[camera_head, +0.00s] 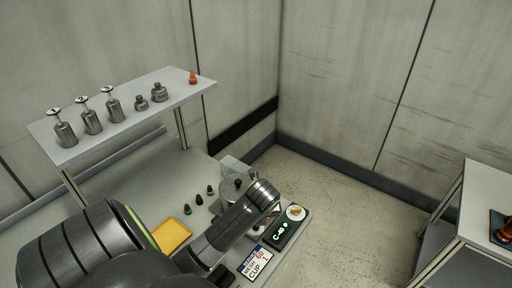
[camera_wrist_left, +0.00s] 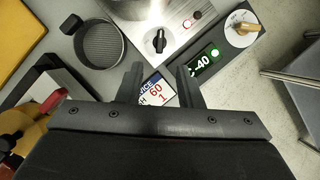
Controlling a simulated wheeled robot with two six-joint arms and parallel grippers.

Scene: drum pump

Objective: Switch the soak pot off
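A steel-topped unit with a black knob (camera_wrist_left: 157,41) and a small red-lit indicator (camera_wrist_left: 187,23) is at the top of the left wrist view; I take it to be the soak pot, though most of it is out of frame. In the head view its steel body (camera_head: 231,186) is partly hidden by my left arm. My left gripper (camera_wrist_left: 160,76) is open and empty, its fingertips pointing toward the knob side, apart from it. In the head view my left arm hides the fingers. My right gripper is not in view.
A round grey pan (camera_wrist_left: 100,44) is left. A printed card (camera_head: 255,261) lies in front. A shelf (camera_head: 150,122) holds metal vessels. Floor (camera_head: 350,210) is clear at right.

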